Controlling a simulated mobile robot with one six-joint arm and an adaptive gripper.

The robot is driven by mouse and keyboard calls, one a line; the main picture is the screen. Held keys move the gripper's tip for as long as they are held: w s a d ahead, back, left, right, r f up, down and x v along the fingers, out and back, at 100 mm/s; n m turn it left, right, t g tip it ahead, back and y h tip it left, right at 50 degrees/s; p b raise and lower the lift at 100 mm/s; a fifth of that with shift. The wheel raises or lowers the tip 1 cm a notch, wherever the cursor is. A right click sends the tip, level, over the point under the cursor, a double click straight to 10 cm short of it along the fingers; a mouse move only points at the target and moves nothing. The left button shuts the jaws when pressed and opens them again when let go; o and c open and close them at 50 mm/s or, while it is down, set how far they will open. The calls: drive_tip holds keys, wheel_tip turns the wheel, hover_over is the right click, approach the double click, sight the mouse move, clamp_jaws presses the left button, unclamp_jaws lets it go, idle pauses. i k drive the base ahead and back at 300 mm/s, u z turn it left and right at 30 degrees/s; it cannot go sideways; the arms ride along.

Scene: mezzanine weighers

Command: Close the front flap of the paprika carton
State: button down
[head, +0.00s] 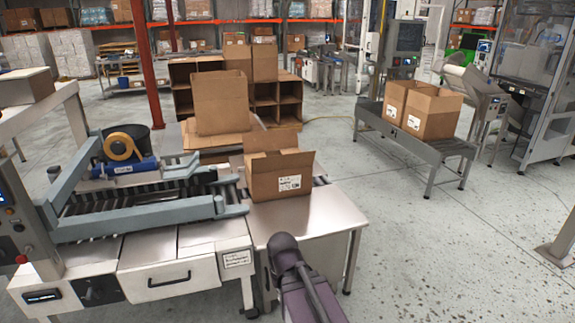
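An open brown carton (279,184) with a white label on its front stands upright on the steel table at the end of the roller conveyor. A flap (270,139) stands up at its back. I cannot clearly make out the front flap's position, and the label is too small to read, so I cannot confirm that it says paprika. Part of my arm shows at the bottom, in front of the table and below the carton. It appears apart from the carton. My gripper's fingers do not show.
A carton sealer with blue-grey rails (150,210) and a tape roll (122,147) adjoins the table on the left. A tall open carton (221,103) stands behind. More open cartons (432,113) sit on a conveyor (415,146) at right. The floor (440,250) at right is clear.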

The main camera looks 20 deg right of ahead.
sight(293, 161)
drive_tip(key=k, duration=1.05)
drive_tip(key=z, duration=0.7)
drive_tip(key=i, duration=2.25)
drive_tip(key=u, duration=0.7)
